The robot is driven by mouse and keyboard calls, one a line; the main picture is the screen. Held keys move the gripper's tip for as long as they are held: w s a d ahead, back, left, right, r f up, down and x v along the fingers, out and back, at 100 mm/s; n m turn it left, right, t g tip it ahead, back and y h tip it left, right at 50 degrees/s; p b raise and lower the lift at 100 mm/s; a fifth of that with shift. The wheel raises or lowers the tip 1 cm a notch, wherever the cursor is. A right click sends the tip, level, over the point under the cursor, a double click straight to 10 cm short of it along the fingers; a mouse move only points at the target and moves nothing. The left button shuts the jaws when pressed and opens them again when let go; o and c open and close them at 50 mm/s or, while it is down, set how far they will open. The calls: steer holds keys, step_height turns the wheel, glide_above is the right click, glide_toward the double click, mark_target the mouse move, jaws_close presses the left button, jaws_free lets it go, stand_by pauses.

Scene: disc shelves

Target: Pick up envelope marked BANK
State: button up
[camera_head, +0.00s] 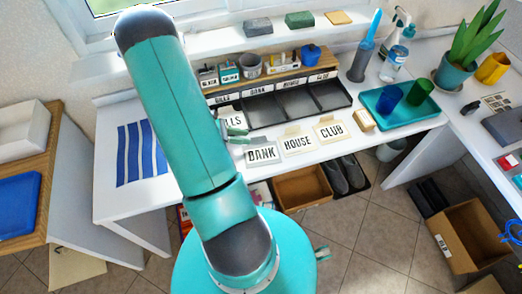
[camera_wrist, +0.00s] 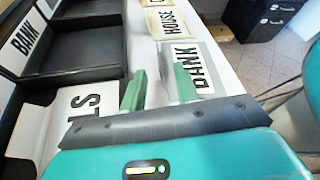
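The grey envelope marked BANK (camera_head: 262,153) lies flat near the table's front edge; it also shows in the wrist view (camera_wrist: 203,68). My gripper (camera_head: 237,135) is just left of it, low over the table. In the wrist view my gripper (camera_wrist: 158,85) has its two green fingers apart with nothing held between them. The right finger overlaps the left edge of the BANK envelope in that view; I cannot tell whether they touch. The envelope marked BILLS (camera_wrist: 85,115) lies left of the fingers, partly hidden by my gripper.
The HOUSE envelope (camera_head: 297,144) and CLUB envelope (camera_head: 330,130) lie right of BANK. A dark sorter tray (camera_head: 298,103) with labelled compartments stands behind. A teal tray (camera_head: 372,112) with cups is further right. A striped blue cloth (camera_head: 140,153) lies left.

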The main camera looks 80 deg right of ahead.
mark_target(252, 138)
steer(key=x, duration=0.4)
jaws_close()
steer(key=shift+r, duration=0.15)
